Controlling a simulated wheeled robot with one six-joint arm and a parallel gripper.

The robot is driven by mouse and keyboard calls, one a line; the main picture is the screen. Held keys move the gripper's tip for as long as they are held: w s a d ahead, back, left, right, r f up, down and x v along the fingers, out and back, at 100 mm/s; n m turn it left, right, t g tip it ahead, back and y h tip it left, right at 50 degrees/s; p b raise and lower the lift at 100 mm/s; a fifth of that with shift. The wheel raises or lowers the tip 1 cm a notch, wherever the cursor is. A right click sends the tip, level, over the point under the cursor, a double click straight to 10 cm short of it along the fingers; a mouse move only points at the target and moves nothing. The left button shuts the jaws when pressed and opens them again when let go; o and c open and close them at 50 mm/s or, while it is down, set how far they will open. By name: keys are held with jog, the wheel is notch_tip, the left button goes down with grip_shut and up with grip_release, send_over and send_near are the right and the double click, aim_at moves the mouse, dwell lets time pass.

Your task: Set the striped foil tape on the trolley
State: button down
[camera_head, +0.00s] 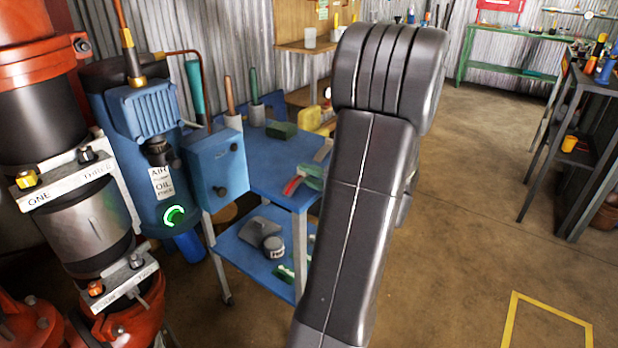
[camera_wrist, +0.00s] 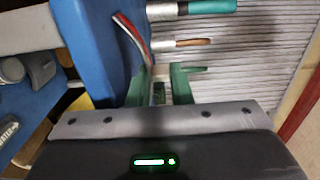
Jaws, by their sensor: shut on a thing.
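The trolley (camera_head: 262,158) is blue with two levels and stands left of centre in the head view, beside the pump. In the wrist view, blue surfaces (camera_wrist: 98,40) lie close beyond my gripper.
The trolley top holds a green block (camera_head: 281,130), upright handled tools (camera_head: 230,97) and a red-and-green tool (camera_head: 305,180). The lower shelf holds a grey roll-shaped item (camera_head: 273,247). A blue box (camera_head: 217,170) blocks the trolley's left front. Open floor (camera_head: 470,200) lies to the right.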

jog(key=shift+f, duration=0.2)
jog(key=c, duration=1.6)
grip_release()
jog(key=shift+r, duration=0.1)
jog(key=shift+r, duration=0.2)
jog(key=v, duration=1.2)
jog(key=shift+f+p, duration=0.1)
jog(key=shift+p, duration=0.3)
